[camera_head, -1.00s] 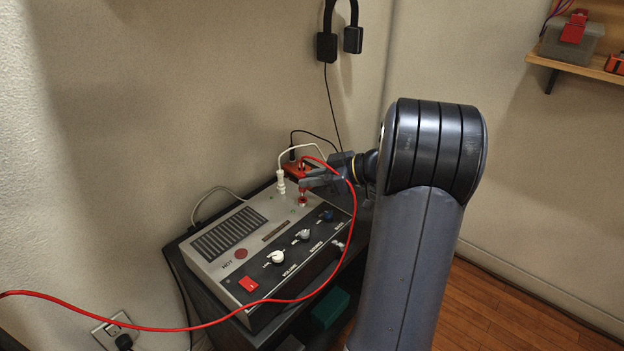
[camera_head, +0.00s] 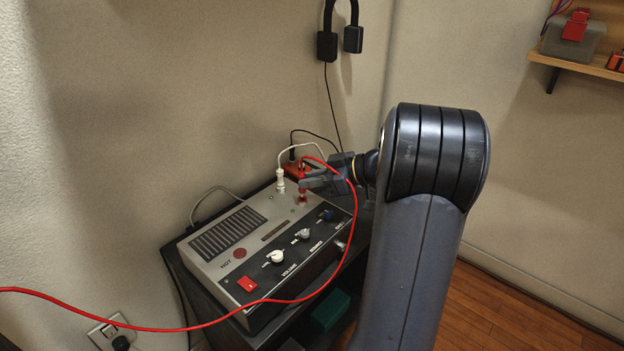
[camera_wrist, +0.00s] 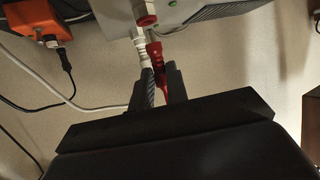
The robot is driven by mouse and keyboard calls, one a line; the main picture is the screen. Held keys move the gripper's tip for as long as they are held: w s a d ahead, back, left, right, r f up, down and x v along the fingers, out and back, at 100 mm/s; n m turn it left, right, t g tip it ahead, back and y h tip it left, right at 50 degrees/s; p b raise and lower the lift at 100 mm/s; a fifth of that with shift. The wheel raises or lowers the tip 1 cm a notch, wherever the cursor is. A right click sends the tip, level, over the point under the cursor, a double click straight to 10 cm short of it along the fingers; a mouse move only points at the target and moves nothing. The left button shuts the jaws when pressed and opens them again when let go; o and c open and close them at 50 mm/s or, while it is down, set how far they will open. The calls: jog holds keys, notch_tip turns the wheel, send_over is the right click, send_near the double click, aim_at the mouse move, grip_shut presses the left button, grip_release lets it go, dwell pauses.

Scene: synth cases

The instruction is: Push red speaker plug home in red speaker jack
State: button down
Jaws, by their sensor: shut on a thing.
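The red speaker plug (camera_head: 302,192) is held between the jaws of my gripper (camera_head: 308,182). In the wrist view the plug (camera_wrist: 155,54) shows between the two fingers (camera_wrist: 160,85), pointing at the panel. The red speaker jack (camera_wrist: 147,20) is a red ring on the grey amplifier (camera_head: 210,275), right at the plug's tip. In the head view the plug stands roughly upright over the jack at the amplifier's back right. I cannot tell how deep the plug sits. A red cable (camera_head: 352,230) loops from the plug across the amplifier's front to the left.
A white plug (camera_head: 281,182) with a white cable stands upright close left of the red plug. An orange box (camera_head: 292,168) with a black plug lies behind. Headphones (camera_head: 328,45) hang on the wall. The amplifier rests on a dark shelf unit beside the wall.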

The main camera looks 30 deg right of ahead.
jog(key=shift+f+b, duration=1.15)
jog(key=shift+b, duration=0.1)
jog(key=c, duration=1.3)
grip_release()
jog(key=shift+r, duration=0.1)
jog(key=p+v, duration=0.2)
jog(key=v, duration=0.8)
jog(key=shift+s+d+r, duration=0.15)
jog(key=shift+s+d, duration=0.05)
jog(key=shift+s, duration=0.1)
jog(key=b+x, duration=0.2)
jog(key=x, duration=0.9)
jog(key=shift+d+r+p, duration=0.1)
jog(key=shift+r+p, duration=0.25)
jog(key=shift+p, duration=0.15)
jog(key=shift+f, duration=0.2)
